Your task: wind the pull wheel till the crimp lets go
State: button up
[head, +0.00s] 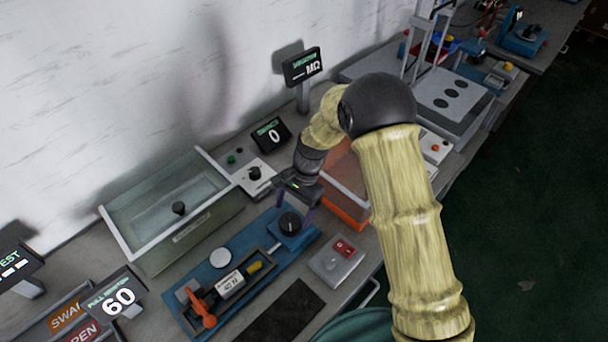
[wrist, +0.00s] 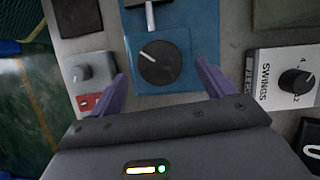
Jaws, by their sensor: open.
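The pull wheel is a round black knob with a white pointer line, on a blue block at the right end of the blue pull rig. It shows in the head view (head: 290,222) and in the wrist view (wrist: 160,62). My gripper (wrist: 162,75) is open, its two purple fingers apart on either side of the blue block in the picture. Whether they touch it I cannot tell. In the head view my gripper (head: 296,190) is just behind the wheel. A crimp sample with a white label (head: 230,284) lies on the rig beside an orange lever (head: 202,308). The pull tester display (head: 118,298) reads 60.
A clear tank (head: 170,215) stands behind the rig. A switch box with a red switch (head: 338,258) is right of it, and an orange-based bin (head: 345,200) is behind that box. A white swings dial box (head: 256,176) is near my gripper. A black mat (head: 282,312) lies in front.

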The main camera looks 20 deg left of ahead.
jog(key=b+v, duration=0.1)
jog(key=v, duration=1.3)
jog(key=shift+r, duration=0.25)
jog(key=s+d+r+n+t, duration=0.2)
jog(key=d+t, duration=0.2)
jog(key=d, duration=1.4)
jog(key=s+d+n+t+h, duration=0.1)
jog(key=s+d+n+t, duration=0.1)
jog(key=s+d, duration=0.7)
jog(key=d, duration=0.3)
jog(key=shift+s+d+f+t+h, duration=0.2)
jog(key=shift+s+d+t+h, duration=0.2)
